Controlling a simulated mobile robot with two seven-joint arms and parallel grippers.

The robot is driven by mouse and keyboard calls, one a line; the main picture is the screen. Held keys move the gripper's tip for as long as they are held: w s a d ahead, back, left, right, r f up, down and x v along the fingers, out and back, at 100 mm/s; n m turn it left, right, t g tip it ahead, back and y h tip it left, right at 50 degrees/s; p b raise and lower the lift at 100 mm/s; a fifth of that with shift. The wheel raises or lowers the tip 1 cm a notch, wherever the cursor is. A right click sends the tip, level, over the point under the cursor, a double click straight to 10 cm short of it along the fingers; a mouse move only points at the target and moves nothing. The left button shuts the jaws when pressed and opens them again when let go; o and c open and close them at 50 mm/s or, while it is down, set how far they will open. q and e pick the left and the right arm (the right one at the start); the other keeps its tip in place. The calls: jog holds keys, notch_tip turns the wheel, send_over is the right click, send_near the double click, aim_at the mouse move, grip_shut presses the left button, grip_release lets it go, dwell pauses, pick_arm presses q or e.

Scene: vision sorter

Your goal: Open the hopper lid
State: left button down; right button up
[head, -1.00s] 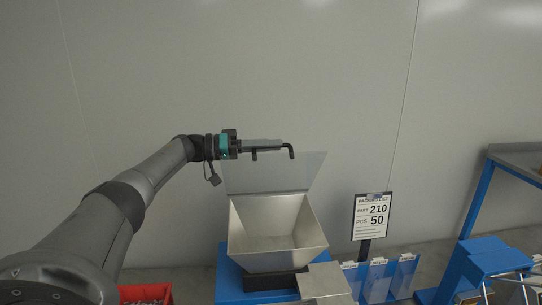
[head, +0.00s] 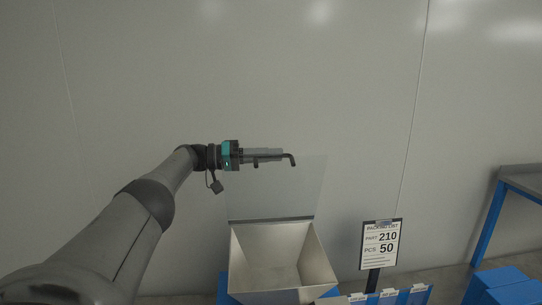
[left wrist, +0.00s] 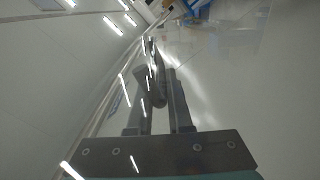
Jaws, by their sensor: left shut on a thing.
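The hopper (head: 262,250) is an open-topped metal bin with sloping walls, low in the head view. Its clear lid (head: 270,197) stands raised, close to upright, along the hopper's back edge, and the bin's mouth is uncovered. My left gripper (head: 277,153) is at the lid's upper edge, shut on the dark lid handle (head: 292,159), whose bent end sticks out to the right of the fingers. The left wrist view shows the handle (left wrist: 158,85) between the fingers of the left gripper (left wrist: 160,95). My right gripper is not in view.
A packing list sign (head: 381,245) reading part 210, 50 pieces stands right of the hopper. Blue bins (head: 415,295) are below it. A blue-framed table (head: 488,222) is at the far right. A plain wall (head: 300,80) is behind.

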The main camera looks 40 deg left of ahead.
pick_arm(q)
jog(key=shift+f, duration=0.15)
jog(key=c, duration=0.9)
grip_release()
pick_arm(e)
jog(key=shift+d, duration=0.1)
